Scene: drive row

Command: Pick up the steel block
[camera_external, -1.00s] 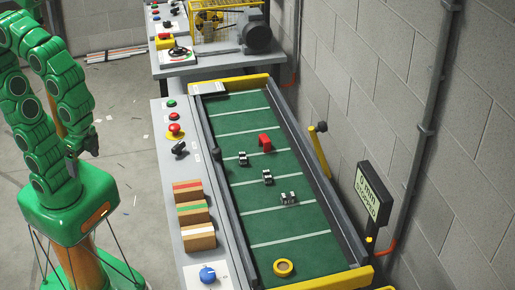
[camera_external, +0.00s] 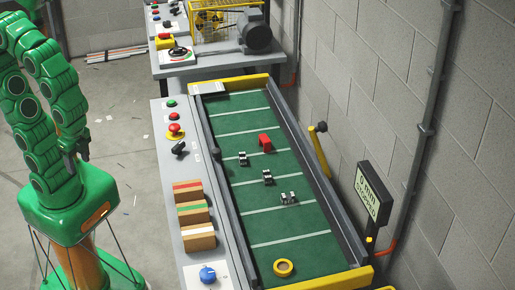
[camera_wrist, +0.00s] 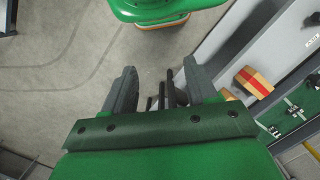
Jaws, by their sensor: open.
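Three small grey-and-black metal pieces lie on the green belt: one at the left side (camera_external: 243,159), one near the middle (camera_external: 267,177) and one further forward on the right (camera_external: 288,198). I cannot tell which is the steel block. A red block (camera_external: 265,142) stands behind them. My gripper (camera_external: 76,151) hangs left of the control bench, well away from the belt. In the wrist view my gripper (camera_wrist: 160,87) has its two fingers apart with nothing held between them; small pieces on the belt show at the right edge.
The grey bench (camera_external: 172,225) with knobs, buttons and three striped boxes (camera_external: 195,213) stands between my arm and the belt. Raised rails edge the belt (camera_external: 285,230). A yellow ring (camera_external: 284,268) lies at its front. A display (camera_external: 368,196) and a wall are right.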

